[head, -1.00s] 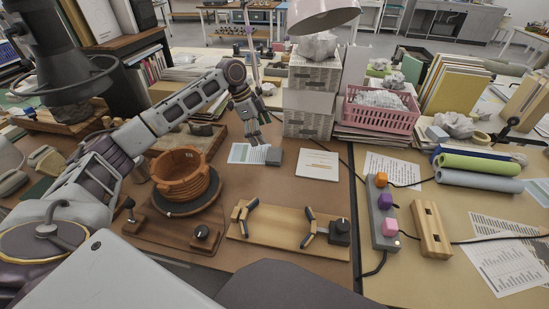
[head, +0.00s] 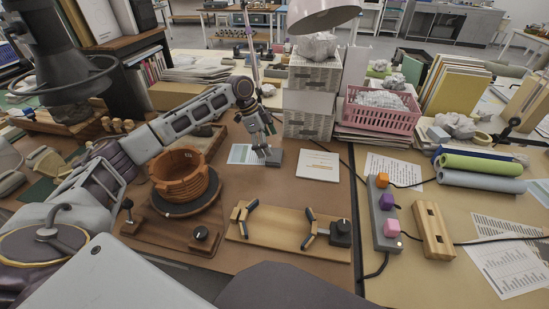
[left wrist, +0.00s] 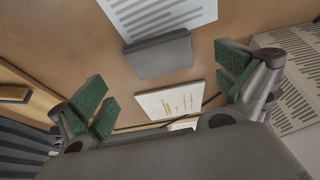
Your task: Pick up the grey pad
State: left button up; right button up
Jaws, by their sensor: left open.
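The grey pad (head: 276,158) is a small flat block on the brown table, at the right edge of a printed sheet (head: 241,154). In the left wrist view the grey pad (left wrist: 160,57) lies beyond the fingertips, overlapping or touching the sheet's edge. My left gripper (head: 261,151) is above the pad and partly hides it in the head view. In the left wrist view the left gripper (left wrist: 165,88) is open, its green finger pads wide apart with nothing between them. My right gripper is not in view.
A white booklet (head: 318,165) lies right of the pad. Stacked patterned boxes (head: 308,123) stand behind it. A terracotta pot (head: 181,178) on a round stand is to the left, and a wooden board with clamps (head: 285,236) is in front.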

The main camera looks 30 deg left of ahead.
aim_at(274, 155)
pick_arm(q)
jog(key=shift+w+d+f, duration=0.1)
jog(key=shift+d+f, duration=0.05)
jog(key=shift+f, duration=0.25)
jog(key=shift+b+x, duration=0.65)
jog(key=shift+x, duration=1.25)
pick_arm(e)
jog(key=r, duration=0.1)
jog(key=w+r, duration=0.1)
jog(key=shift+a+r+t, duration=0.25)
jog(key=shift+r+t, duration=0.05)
pick_arm(q)
jog(key=shift+c, duration=0.3)
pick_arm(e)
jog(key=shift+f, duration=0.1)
pick_arm(q)
jog(key=c, duration=0.8)
